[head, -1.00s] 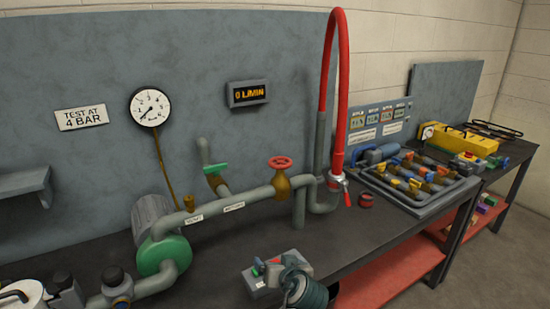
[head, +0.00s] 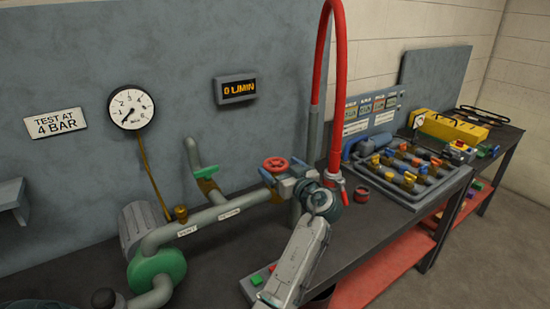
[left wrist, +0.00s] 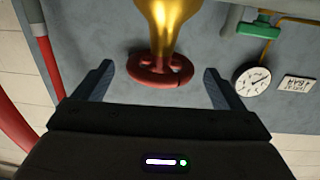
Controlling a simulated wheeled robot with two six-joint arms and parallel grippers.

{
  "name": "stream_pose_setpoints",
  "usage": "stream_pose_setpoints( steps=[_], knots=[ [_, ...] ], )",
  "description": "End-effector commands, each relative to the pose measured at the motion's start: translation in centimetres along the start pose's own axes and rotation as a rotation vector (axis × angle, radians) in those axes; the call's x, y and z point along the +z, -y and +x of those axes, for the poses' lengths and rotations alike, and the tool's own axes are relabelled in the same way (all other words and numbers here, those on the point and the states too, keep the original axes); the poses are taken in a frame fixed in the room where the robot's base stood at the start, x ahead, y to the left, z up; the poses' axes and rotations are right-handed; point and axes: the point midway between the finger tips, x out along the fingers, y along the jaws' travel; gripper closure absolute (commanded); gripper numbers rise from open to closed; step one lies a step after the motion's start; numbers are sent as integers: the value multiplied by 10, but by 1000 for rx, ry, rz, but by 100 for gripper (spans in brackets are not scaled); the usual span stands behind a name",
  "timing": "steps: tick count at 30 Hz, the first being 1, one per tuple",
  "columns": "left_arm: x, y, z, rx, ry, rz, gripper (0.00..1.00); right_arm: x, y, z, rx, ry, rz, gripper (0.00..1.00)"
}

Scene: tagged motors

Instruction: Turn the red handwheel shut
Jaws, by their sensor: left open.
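The red handwheel (head: 275,164) sits on a brass valve on the grey pipe (head: 240,207). My left gripper (head: 290,177) is at the valve, just right of the wheel in the head view. It is open, and its jaws partly hide the valve body. In the left wrist view the handwheel (left wrist: 160,72) lies between the two spread fingers (left wrist: 160,84), with a visible gap on each side. The brass valve body (left wrist: 162,25) shows above the wheel there. My right gripper is in neither view.
A red hose (head: 334,90) rises close to the right of my left gripper. A green-handled valve (head: 206,172) stands left of the wheel. A round gauge (head: 131,107) and a display reading 0 L/MIN (head: 235,89) are on the back panel.

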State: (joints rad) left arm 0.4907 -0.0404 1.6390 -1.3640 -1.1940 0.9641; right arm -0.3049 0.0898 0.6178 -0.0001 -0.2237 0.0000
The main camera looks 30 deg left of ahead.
Motion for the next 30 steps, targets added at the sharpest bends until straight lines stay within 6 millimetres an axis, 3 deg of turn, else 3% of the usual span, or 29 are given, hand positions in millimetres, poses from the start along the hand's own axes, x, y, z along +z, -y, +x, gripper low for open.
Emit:
stream_pose_setpoints(
  steps=[6, 17, 18, 25, 30],
  knots=[
    [-2, 0, 28, 0, -1, 1, 9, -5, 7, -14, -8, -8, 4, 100],
    [0, 0, 34, 1, 1, -1, 9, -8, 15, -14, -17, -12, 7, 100],
    [0, 0, 34, 1, 1, -1, 11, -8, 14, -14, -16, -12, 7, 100],
    [0, 0, 34, 1, 1, 0, 54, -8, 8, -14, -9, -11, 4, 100],
    [1, 0, 34, 7, 1, 0, 54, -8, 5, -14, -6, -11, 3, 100]
  ],
)
